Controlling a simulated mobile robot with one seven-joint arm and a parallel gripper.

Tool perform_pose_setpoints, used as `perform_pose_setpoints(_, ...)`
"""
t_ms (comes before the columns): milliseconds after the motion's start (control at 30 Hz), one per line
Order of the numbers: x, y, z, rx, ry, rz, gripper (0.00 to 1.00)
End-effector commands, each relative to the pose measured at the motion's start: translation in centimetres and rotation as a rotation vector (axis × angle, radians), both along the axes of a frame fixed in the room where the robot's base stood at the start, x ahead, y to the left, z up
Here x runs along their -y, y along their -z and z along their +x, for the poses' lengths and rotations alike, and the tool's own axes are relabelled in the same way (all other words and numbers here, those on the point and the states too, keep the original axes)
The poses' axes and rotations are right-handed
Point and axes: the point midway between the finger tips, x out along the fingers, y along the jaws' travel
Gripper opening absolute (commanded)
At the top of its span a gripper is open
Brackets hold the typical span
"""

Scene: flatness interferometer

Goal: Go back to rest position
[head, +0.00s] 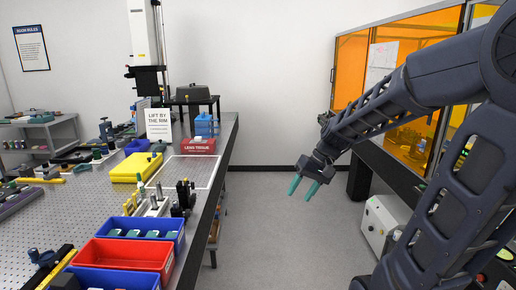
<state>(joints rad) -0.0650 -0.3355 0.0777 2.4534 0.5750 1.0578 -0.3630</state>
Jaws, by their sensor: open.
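My gripper (305,187) is at the end of my arm, which reaches in from the right side of the head view. Its two teal fingers point down and to the left, apart from each other, with nothing between them. It hangs in free air over the floor gap, right of the optical table (226,150) and clear of it.
The perforated table on the left carries a red bin (125,256), a blue bin (143,236), a yellow case (136,168) and a lens tissue box (198,146). An orange-windowed enclosure (409,80) stands at the right, behind my arm. Grey floor (262,240) lies open between them.

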Motion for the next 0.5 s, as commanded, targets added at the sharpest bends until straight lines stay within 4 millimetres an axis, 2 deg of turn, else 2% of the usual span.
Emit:
perform_pose_setpoints(100,2.7,-1.0,-1.2,0.064,0.041,-0.081,0.51)
perform_pose_setpoints(500,11.1,-4.1,-5.0,0.28,0.211,-0.334,0.51)
